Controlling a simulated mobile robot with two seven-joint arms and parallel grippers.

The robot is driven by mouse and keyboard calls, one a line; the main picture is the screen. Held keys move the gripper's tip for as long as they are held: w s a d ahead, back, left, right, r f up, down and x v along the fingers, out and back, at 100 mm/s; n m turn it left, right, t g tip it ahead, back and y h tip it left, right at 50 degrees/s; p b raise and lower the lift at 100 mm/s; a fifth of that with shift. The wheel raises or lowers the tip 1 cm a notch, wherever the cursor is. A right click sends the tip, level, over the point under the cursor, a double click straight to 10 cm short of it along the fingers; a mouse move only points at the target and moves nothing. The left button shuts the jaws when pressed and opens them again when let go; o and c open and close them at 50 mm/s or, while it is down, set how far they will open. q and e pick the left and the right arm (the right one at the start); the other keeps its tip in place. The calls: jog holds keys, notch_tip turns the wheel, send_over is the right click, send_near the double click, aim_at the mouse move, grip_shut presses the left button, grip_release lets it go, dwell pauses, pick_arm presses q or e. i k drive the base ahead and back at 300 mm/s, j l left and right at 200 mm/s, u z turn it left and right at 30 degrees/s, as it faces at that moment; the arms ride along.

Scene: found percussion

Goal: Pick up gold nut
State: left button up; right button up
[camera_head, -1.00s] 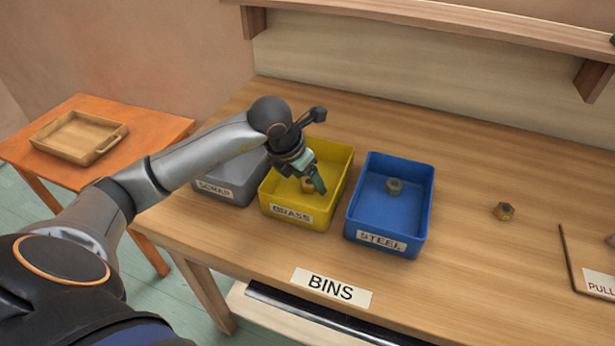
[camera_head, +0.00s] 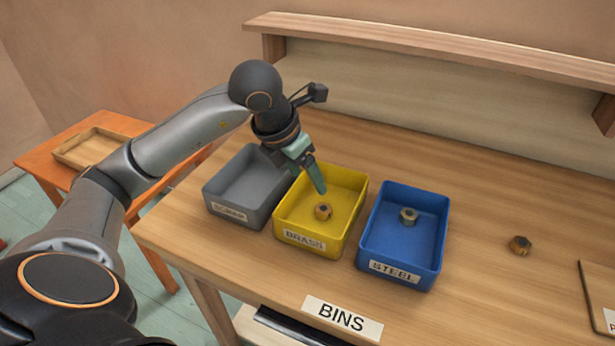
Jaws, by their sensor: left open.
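A gold nut (camera_head: 520,245) with dark patches lies on the bench top, right of the blue bin. Another gold-brown nut (camera_head: 323,211) lies in the yellow bin (camera_head: 290,238) labelled BRASS. A grey-green nut (camera_head: 408,216) lies in the blue bin (camera_head: 366,250) labelled STEEL. My left gripper (camera_head: 311,180) is above the back left of the yellow bin, with green fingers pointing down. It is open and holds nothing. It is well to the left of the nut on the bench. My right gripper is not in view.
A grey bin (camera_head: 232,212) labelled SCRAP looks empty, left of the yellow one. A shelf (camera_head: 430,50) runs along the wall behind the bench. A small orange table with a wooden tray (camera_head: 70,157) stands at left. The bench between the blue bin and the loose nut is clear.

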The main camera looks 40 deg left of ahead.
aim_at(520, 245)
jog(key=k, duration=1)
